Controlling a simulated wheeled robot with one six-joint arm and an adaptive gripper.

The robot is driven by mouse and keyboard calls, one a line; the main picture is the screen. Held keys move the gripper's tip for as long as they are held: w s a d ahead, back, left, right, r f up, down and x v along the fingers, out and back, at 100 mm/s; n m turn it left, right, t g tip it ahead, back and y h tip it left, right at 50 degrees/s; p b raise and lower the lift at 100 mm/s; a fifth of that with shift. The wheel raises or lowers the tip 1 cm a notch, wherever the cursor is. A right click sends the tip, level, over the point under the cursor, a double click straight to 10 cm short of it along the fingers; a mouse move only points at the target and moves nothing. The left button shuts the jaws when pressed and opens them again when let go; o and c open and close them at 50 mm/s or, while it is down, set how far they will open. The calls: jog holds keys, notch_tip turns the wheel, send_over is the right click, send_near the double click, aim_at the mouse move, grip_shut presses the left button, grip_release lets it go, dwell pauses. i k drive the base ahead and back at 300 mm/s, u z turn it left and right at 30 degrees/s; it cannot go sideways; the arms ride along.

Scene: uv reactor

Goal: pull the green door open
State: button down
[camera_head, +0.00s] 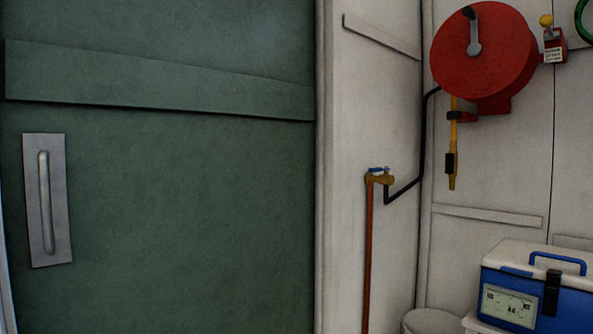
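The green door (190,200) fills the left half of the head view and looks shut in its pale frame (328,170). A grey metal plate (61,210) with a vertical bar handle (45,203) is fixed near the door's left edge. A raised green band (160,84) crosses the door above the handle. The door's lower part is out of view. My gripper is not in view, and nothing touches the handle.
Right of the door, a brass tap (379,178) sits on a copper pipe (369,255). A red hose reel (482,52) hangs on the white wall. A blue-and-white cooler box (540,288) stands at the lower right, beside a grey round-topped object (432,321).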

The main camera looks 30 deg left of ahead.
aim_at(158, 158)
jog(key=u, duration=2)
jog(key=k, duration=0.45)
jog(key=u, duration=1)
jog(key=i, duration=0.65)
jog(key=z, duration=0.4)
